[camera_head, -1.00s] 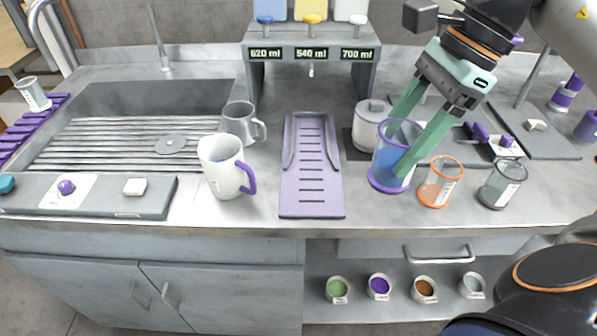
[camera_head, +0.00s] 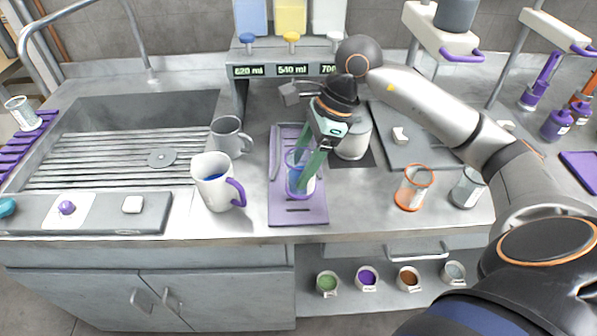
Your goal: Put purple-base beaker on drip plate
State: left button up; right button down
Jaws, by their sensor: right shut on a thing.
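The purple-base beaker (camera_head: 297,181) is upright over the front half of the purple drip plate (camera_head: 284,215). Whether its base touches the plate or hovers just above it, I cannot tell. My right gripper (camera_head: 306,176), with green fingers, is shut on the beaker from above, one finger seeming to reach down inside it. The gripper and beaker cover the middle and right part of the plate. My left gripper is not in view.
A white mug with a purple handle (camera_head: 212,183), blue inside, stands just left of the plate, with a grey mug (camera_head: 229,136) behind. An orange-rimmed beaker (camera_head: 414,188) and a grey beaker (camera_head: 467,188) stand right. The dispenser (camera_head: 285,54) stands behind.

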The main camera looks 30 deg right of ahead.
aim_at(298, 176)
jog(key=f, duration=0.3)
jog(key=shift+w+a+f+p, duration=0.1)
jog(key=shift+w+a+p, duration=0.05)
jog(key=shift+w+p, duration=0.2)
jog(key=shift+f, duration=0.45)
jog(key=shift+f, duration=0.2)
jog(key=shift+c, duration=0.3)
grip_release()
jog(key=shift+r, duration=0.1)
jog(key=v, duration=1.2)
jog(key=shift+r, duration=0.15)
